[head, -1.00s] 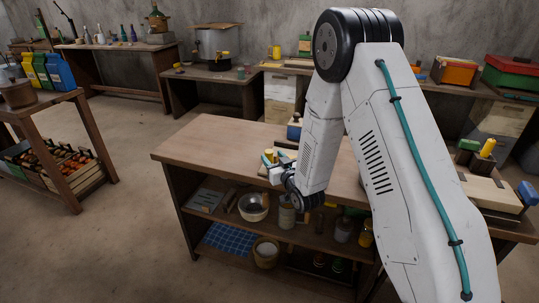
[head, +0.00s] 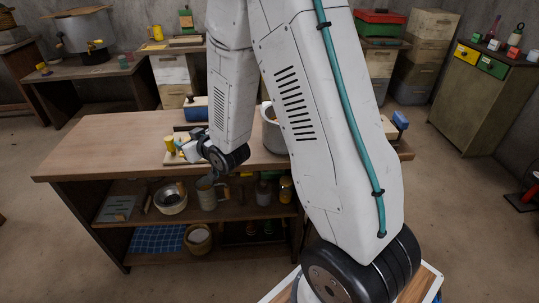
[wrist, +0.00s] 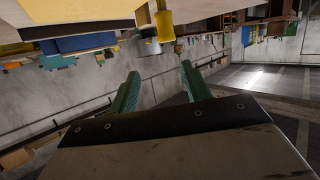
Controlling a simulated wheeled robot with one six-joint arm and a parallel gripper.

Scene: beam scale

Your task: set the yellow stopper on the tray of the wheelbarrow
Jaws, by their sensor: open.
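A small yellow piece (head: 169,145) stands on the bench top beside my gripper in the head view; it may be the yellow stopper. In the wrist view a yellow piece (wrist: 164,26) shows beyond the fingertips, at the edge of a pale board. I cannot tell if both are the same piece. My gripper (wrist: 160,72) has its two green fingers apart with nothing between them. In the head view my gripper (head: 184,149) is small and low over the bench's left half. I cannot make out a wheelbarrow; my arm hides part of the bench.
The wooden bench (head: 90,150) has a clear top at its left. A blue block (head: 195,108) and a pale pot (head: 271,132) stand near my arm. Bowls and jars fill the shelf below. A green-grey cabinet (head: 480,95) stands at the back right, with open floor before it.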

